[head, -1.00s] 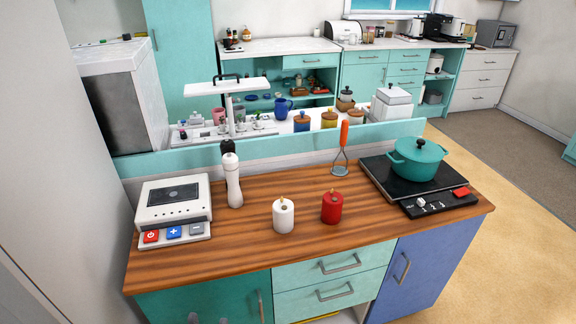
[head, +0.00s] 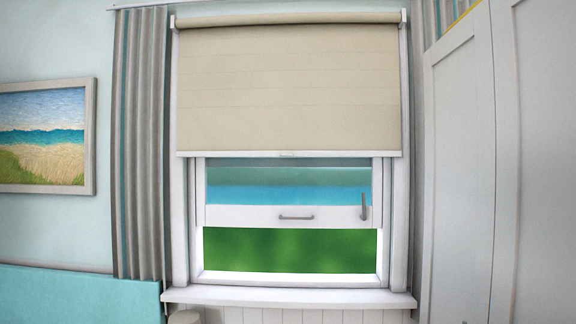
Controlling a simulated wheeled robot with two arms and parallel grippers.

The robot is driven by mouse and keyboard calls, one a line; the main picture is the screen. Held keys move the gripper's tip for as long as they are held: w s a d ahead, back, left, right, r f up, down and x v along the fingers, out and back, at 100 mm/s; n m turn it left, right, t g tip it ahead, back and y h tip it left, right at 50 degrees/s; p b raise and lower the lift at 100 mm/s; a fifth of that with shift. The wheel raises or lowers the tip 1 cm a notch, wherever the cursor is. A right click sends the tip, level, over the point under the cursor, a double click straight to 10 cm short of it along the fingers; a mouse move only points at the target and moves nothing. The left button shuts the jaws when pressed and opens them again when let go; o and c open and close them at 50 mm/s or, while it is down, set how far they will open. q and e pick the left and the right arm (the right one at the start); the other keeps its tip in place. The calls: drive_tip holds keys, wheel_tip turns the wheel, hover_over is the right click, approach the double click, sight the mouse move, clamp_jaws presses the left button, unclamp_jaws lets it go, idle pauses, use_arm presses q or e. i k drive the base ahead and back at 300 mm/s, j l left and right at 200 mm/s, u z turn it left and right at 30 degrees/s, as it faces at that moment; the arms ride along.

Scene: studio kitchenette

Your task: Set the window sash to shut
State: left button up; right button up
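The window sash (head: 250,215) is a white-framed pane in the head view, at the middle of the window. Its bottom rail stands well above the sill (head: 290,297), and an open gap (head: 290,250) shows green below it. A grey horizontal pull (head: 296,217) sits on the bottom rail. A grey upright handle (head: 364,206) is at the rail's right end. A beige roller blind (head: 290,90) hides the upper part of the window. Neither of my grippers is in view.
A striped curtain (head: 140,150) hangs left of the window, with a framed beach picture (head: 42,137) beyond it. A teal panel (head: 80,296) is at the lower left. A tall white cabinet (head: 465,170) stands close on the right.

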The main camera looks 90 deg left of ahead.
sight(218, 215)
drive_tip(key=u, duration=0.9)
drive_tip(key=j+u, duration=0.1)
drive_tip(key=u, duration=1.3)
drive_tip(key=i+u, duration=0.1)
drive_tip(key=u, duration=0.35)
